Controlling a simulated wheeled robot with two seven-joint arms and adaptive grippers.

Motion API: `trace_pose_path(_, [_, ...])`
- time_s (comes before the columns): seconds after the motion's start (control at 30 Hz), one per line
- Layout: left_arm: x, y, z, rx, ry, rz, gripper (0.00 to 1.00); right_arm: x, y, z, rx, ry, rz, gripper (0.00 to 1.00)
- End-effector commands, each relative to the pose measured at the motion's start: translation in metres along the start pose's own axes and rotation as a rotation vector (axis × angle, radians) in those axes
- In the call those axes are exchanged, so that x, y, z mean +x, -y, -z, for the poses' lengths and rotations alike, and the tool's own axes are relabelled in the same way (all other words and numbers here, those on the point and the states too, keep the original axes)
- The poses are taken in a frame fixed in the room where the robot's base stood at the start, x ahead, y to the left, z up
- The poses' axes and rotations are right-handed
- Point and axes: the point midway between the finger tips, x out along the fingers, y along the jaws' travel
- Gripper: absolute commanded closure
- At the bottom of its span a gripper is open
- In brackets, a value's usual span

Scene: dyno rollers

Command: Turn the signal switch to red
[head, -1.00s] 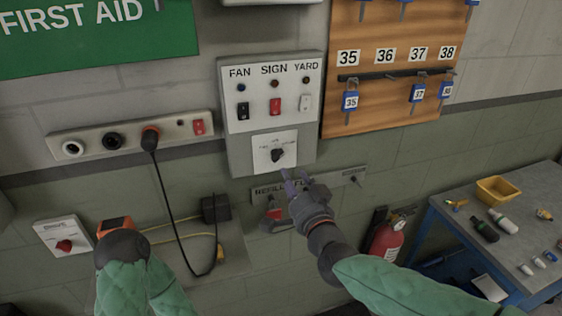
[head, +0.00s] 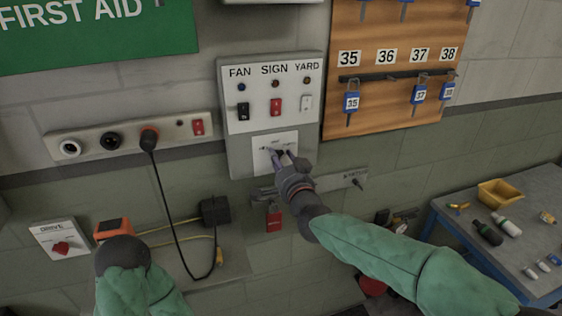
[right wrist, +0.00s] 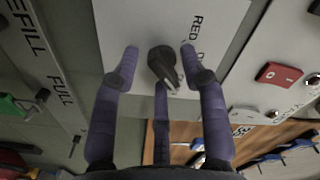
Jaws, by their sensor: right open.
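The signal switch is a black rotary knob (right wrist: 163,64) on a white plate (head: 262,155) at the bottom of the grey switch panel. In the right wrist view the word RED (right wrist: 196,27) shows on the plate beside the knob. My right gripper (head: 281,155) is at the plate, and its fingers hide most of the knob in the head view. In the right wrist view the open purple fingers (right wrist: 160,70) stand around the knob, with gaps visible at the sides. My left arm shows at the lower left of the head view, but its gripper fingers cannot be made out.
Above the plate are the FAN, SIGN and YARD rockers (head: 276,107). A socket strip (head: 92,141) with a plugged cable is left. A workbench (head: 520,235) stands right. A red padlock (head: 274,222) hangs below.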

Motion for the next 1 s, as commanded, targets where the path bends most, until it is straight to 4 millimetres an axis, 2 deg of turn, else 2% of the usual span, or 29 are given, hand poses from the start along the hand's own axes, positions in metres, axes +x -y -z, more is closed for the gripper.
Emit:
trace_pose_path(0.17, [0.000, 0.000, 0.000, 0.000, 0.000, 0.000, 0.60, 0.000, 0.000, 0.000, 0.000, 0.000, 0.000, 0.56])
trace_pose_path(0.33, [0.000, 0.000, 0.000, 0.000, 0.000, 0.000, 0.60, 0.000, 0.000, 0.000, 0.000, 0.000, -0.001, 1.00])
trace_pose_path(0.73, [-0.003, -0.001, 0.000, 0.000, 0.000, 0.000, 0.60, 0.000, -0.002, -0.001, -0.042, 0.003, -0.004, 1.00])
trace_pose_path(1.0, [-0.013, -0.005, -0.001, 0.000, 0.000, 0.000, 0.60, 0.000, -0.002, -0.001, -0.208, 0.006, -0.008, 1.00])
